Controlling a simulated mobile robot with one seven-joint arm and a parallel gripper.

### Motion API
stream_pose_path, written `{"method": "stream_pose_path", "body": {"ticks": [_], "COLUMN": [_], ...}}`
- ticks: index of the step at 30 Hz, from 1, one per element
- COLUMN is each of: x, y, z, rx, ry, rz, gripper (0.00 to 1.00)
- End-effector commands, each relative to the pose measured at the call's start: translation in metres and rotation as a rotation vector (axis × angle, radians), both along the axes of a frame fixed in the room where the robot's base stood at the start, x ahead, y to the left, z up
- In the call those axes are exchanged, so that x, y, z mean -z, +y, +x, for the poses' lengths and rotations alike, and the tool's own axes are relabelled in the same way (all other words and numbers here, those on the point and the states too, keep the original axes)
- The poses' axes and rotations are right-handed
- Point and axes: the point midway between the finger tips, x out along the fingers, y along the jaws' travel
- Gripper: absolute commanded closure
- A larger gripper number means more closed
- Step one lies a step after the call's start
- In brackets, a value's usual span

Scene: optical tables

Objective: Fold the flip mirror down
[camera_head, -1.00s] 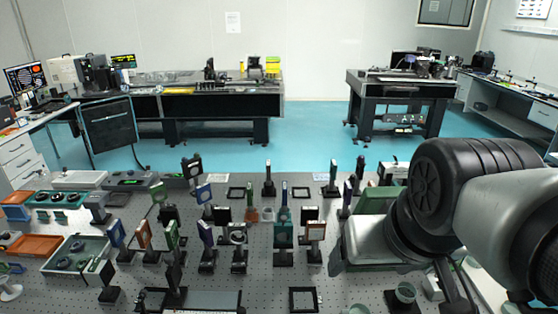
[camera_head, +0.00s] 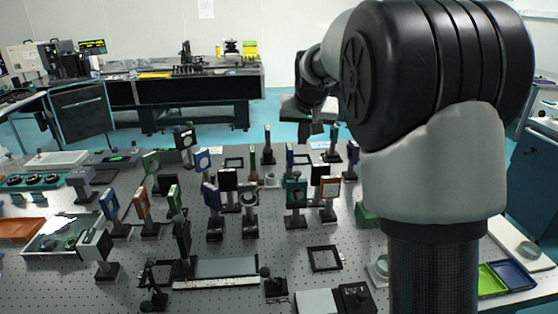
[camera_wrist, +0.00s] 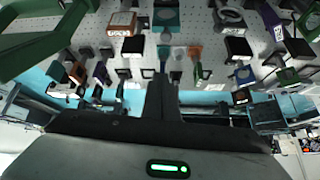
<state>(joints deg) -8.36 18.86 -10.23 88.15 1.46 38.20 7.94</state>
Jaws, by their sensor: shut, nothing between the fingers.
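Several upright optic mounts stand on the perforated optical table (camera_head: 215,262), among them a teal mount (camera_head: 296,192), an orange-framed mount (camera_head: 329,187) and a blue mount (camera_head: 211,195). I cannot tell which one is the flip mirror. My gripper (camera_head: 305,133) is partly hidden by my arm in the head view, above the far side of the table and beyond the teal mount. In the wrist view its dark fingers (camera_wrist: 162,98) are together and empty, and the mounts appear upside down along the top.
Mounts crowd the middle of the table, with narrow gaps. A flat square frame (camera_head: 324,259) and a long grey plate (camera_head: 225,267) lie at the front. An open tray (camera_head: 62,235) is at left. My arm hides the right part of the table.

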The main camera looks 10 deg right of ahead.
Motion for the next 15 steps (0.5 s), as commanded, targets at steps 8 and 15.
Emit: {"method": "stream_pose_path", "body": {"ticks": [8,15], "x": [0.0103,0.0118], "y": [0.0008,0.0008], "z": [0.0141,0.0143], "rx": [0.003,0.003], "ry": [-0.007,-0.005], "rz": [-0.005,-0.005], "gripper": [1.00,1.00]}}
